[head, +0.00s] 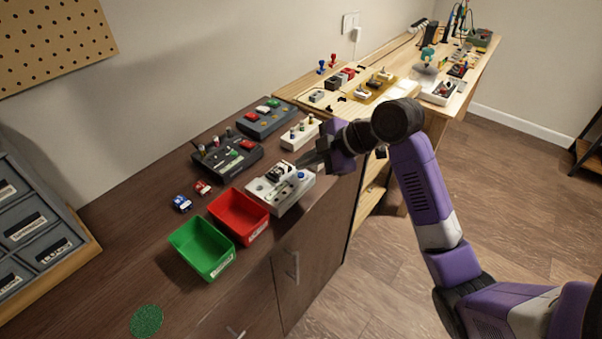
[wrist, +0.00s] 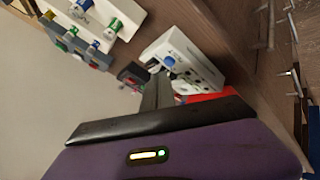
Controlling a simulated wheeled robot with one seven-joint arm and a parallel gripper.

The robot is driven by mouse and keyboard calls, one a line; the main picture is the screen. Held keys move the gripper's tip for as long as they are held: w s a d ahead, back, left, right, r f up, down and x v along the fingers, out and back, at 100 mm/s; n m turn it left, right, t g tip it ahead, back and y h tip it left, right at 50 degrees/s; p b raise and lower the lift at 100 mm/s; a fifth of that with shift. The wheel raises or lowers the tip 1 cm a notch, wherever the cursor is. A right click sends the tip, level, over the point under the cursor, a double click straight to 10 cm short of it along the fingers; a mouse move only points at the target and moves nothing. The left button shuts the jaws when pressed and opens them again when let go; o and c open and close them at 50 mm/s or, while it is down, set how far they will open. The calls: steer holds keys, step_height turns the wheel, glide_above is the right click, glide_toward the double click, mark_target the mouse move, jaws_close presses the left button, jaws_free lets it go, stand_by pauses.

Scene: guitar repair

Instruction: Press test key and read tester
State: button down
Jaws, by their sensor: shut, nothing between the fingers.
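The white tester (head: 290,197) sits on the dark cabinet top, with a round blue key (head: 302,175) near its right end. It also shows in the wrist view (wrist: 207,77), with the blue key (wrist: 169,61) just beyond my fingertips. My gripper (head: 303,163) is shut and empty, close above the tester. In the wrist view its fingers (wrist: 157,78) point at the tester near the blue key; I cannot tell whether they touch it. The tester's indicators are too small to read, and part of its face is hidden behind my fingers.
A red bin (head: 225,209) and a green bin (head: 184,239) stand left of the tester. Dark pedal (head: 214,156), blue-grey box (head: 258,121) and white knobbed box (head: 291,143) stand behind. Small blue and red items (head: 182,203) lie left. The front-left cabinet top is mostly clear.

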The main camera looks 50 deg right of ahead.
steer(key=shift+f, duration=0.15)
stand_by(0.7)
steer(key=shift+f+b, duration=0.25)
steer(key=shift+b, duration=0.3)
steer(key=shift+f+b, duration=0.45)
stand_by(0.5)
stand_by(0.3)
steer(key=shift+r+p, duration=0.55)
steer(key=shift+r, duration=0.35)
step_height(320, 180, up, 5)
steer(key=p, duration=0.3)
stand_by(0.9)
